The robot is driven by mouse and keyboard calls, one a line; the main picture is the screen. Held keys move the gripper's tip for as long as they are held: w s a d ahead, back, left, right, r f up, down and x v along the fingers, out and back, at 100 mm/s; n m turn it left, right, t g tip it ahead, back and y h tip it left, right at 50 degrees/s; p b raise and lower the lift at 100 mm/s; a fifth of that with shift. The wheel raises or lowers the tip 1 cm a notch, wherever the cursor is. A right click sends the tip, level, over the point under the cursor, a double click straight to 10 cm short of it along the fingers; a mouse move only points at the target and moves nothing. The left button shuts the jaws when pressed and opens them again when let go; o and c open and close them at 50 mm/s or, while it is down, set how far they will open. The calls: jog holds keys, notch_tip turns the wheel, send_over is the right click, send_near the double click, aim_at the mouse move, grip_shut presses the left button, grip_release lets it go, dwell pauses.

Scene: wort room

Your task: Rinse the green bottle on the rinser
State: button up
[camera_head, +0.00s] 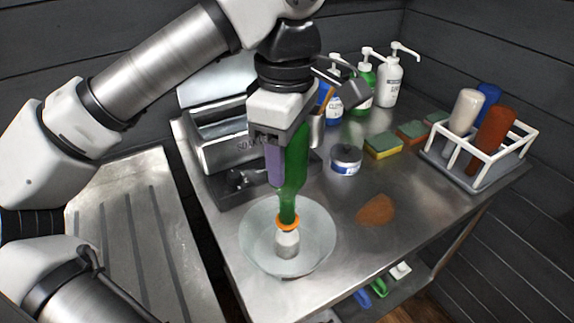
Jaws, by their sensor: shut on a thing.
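The green bottle (294,180) is upside down, roughly upright in line, with its neck pointing down. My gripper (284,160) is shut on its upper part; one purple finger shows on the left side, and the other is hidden. The rinser is a pale round bowl (259,250) with a light-coloured post (287,244) in its middle. An orange ring (288,222) sits at the bottle's mouth, directly above the post. The mouth appears to meet the top of the post, but I cannot tell whether the post is inside it.
A steel box machine (220,148) stands behind the bowl. A tin (345,160), sponges (384,146) and pump bottles (389,82) are behind right. A white rack (474,178) holds bottles at far right. A brown patch (376,209) lies right of the bowl. A ribbed drainboard (130,235) is left.

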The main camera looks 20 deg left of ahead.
jog(key=shift+f, duration=0.25)
jog(key=shift+r, duration=0.15)
jog(key=shift+r+p, duration=0.75)
jog(key=shift+r, duration=0.15)
jog(key=shift+f, duration=0.2)
dwell(0.3)
jog(key=shift+f+b, duration=0.9)
jog(key=shift+r, duration=0.15)
jog(key=shift+r+p, duration=0.95)
jog(key=shift+p, duration=0.05)
jog(key=shift+r, duration=0.1)
